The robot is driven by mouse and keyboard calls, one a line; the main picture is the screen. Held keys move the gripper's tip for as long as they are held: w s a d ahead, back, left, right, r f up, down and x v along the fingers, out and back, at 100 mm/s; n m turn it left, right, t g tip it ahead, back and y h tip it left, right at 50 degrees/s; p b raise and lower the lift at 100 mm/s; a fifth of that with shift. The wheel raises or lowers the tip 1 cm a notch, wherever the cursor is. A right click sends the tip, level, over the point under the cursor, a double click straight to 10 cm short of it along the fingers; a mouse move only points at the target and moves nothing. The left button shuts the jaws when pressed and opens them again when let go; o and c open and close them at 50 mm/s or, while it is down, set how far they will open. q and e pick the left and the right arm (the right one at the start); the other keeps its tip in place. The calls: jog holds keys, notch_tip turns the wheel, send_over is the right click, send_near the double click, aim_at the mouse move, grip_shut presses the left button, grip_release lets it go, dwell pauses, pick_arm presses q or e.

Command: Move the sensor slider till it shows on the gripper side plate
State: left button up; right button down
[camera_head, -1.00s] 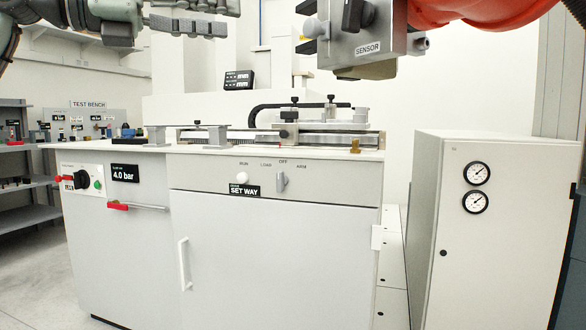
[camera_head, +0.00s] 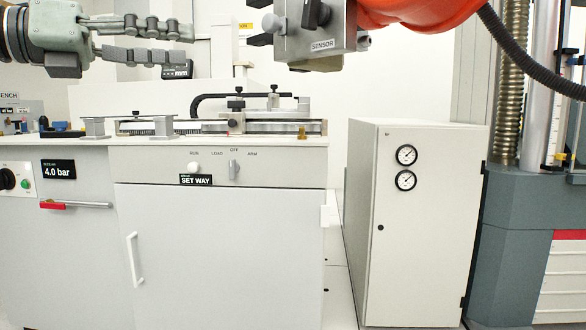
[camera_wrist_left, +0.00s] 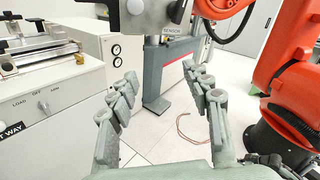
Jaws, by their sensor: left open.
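The grey gripper side plate (camera_head: 318,46) carries the SENSOR label and hangs under the orange robot arm at the top of the head view. A dark block (camera_head: 314,14), apparently the sensor slider, sits on its face above the label. The label plate (camera_wrist_left: 175,31) also shows at the top of the left wrist view. My left gripper (camera_head: 183,42) is to the left of the plate, apart from it, with its fingers spread and nothing between them. Its open fingers (camera_wrist_left: 160,75) point toward the plate in the wrist view.
The white bench (camera_head: 220,245) with a rail fixture (camera_head: 235,127) lies below. A white cabinet (camera_head: 415,240) with two gauges stands right of it, before a grey test machine (camera_head: 515,230). The orange robot arm (camera_wrist_left: 285,65) stands close on the right in the wrist view.

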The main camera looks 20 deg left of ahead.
pick_arm(q)
jog(key=d+f+n+g+h, duration=0.3)
jog(key=d+f+n+h, duration=0.4)
jog(key=d+f, duration=1.1)
jog(key=shift+w+f+n+g+h, duration=0.4)
jog(key=shift+f+h, duration=0.8)
jog(key=shift+f, duration=0.95)
jog(key=shift+d, duration=0.1)
